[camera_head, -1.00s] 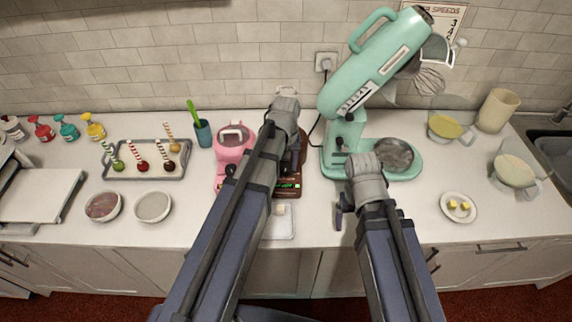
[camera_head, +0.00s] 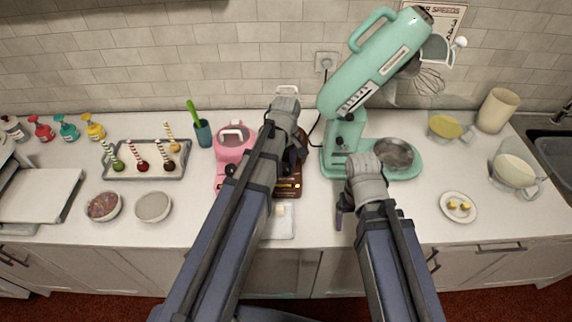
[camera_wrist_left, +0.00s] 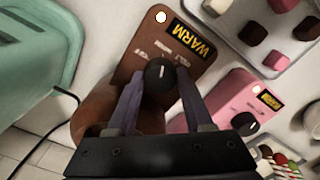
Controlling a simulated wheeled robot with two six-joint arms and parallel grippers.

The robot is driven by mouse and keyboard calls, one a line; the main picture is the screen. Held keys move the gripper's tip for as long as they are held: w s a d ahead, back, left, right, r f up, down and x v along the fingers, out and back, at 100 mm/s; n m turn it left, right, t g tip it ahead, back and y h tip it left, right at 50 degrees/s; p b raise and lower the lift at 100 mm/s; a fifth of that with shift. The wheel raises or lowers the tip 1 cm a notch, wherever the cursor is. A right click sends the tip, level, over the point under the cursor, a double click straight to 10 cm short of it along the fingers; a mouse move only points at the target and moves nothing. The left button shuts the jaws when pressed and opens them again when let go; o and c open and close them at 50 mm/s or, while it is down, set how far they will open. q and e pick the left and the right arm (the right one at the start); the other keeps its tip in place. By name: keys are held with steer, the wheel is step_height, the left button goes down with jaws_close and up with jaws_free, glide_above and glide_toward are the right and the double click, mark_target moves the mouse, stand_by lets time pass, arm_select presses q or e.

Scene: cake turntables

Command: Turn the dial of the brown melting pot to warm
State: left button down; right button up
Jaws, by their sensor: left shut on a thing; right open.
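The brown melting pot (camera_head: 292,188) stands left of the mixer, mostly hidden by my left arm in the head view. In the left wrist view its brown front (camera_wrist_left: 136,62) carries a black dial (camera_wrist_left: 159,73) with a white pointer line and a lit yellow label reading WARM (camera_wrist_left: 190,39). A round white spot (camera_wrist_left: 161,16) shows near its corner. My left gripper (camera_wrist_left: 160,86) is shut on the dial, one finger on each side; it also shows in the head view (camera_head: 297,156). My right gripper (camera_head: 345,212) is open and empty over the counter's front.
A pink melting pot (camera_head: 233,147) with its own dial stands close to the left. The green stand mixer (camera_head: 345,150) stands to the right. A small tray (camera_head: 280,232) lies in front of the brown pot. Bowls and a cake-pop tray (camera_head: 146,175) are further left.

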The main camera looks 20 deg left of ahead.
mark_target(286, 167)
stand_by(0.4)
arm_select(q)
steer(key=shift+c, duration=1.4)
jaws_free()
steer(key=shift+r, duration=0.15)
arm_select(e)
steer(key=shift+r, duration=0.2)
arm_select(q)
step_height(286, 167, up, 8)
steer(key=p, duration=0.8)
steer(key=shift+f, duration=0.2)
arm_select(e)
step_height(286, 167, up, 8)
steer(key=shift+f, duration=0.25)
arm_select(q)
steer(key=shift+f, duration=0.2)
arm_select(e)
steer(key=shift+f, duration=0.2)
arm_select(q)
step_height(286, 167, down, 8)
steer(key=b, duration=0.8)
steer(key=shift+r, duration=0.2)
arm_select(e)
step_height(286, 167, down, 8)
steer(key=shift+r, duration=0.2)
